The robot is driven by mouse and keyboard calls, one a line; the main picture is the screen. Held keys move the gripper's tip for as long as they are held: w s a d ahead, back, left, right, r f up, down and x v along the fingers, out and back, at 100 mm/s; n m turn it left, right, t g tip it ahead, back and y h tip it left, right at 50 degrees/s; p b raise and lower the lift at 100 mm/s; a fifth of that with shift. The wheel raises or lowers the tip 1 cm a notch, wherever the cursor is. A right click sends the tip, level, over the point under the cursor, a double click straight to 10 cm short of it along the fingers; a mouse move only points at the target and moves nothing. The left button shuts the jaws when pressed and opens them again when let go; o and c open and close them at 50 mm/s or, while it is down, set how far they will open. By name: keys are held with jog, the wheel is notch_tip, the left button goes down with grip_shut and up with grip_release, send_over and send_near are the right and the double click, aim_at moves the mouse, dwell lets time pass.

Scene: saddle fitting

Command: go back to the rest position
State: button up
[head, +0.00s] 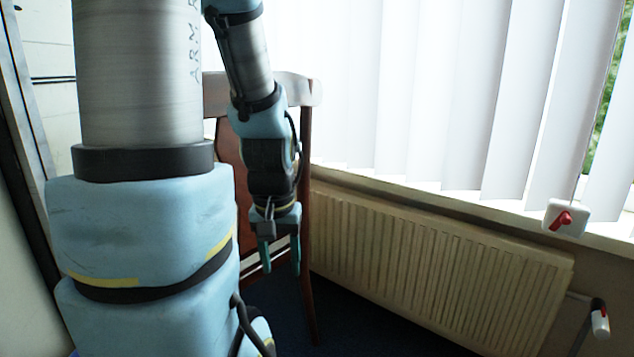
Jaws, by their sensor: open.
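My gripper (281,268) hangs down near the middle of the head view, with its two fingers apart and nothing between them. It is in front of a wooden chair (308,180), which my arm partly hides. I cannot tell how far the gripper is from the chair.
A cream radiator (430,270) runs under the window sill at the right, with a white valve (599,320) at its end. White vertical blinds (420,90) cover the window. A white box with a red handle (564,218) is by the sill. Dark floor (360,325) shows below.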

notch_tip(320, 180, up, 32)
jog(key=p, duration=3)
jog(key=shift+p, duration=0.35)
jog(key=shift+o, duration=0.4)
jog(key=shift+r, duration=0.1)
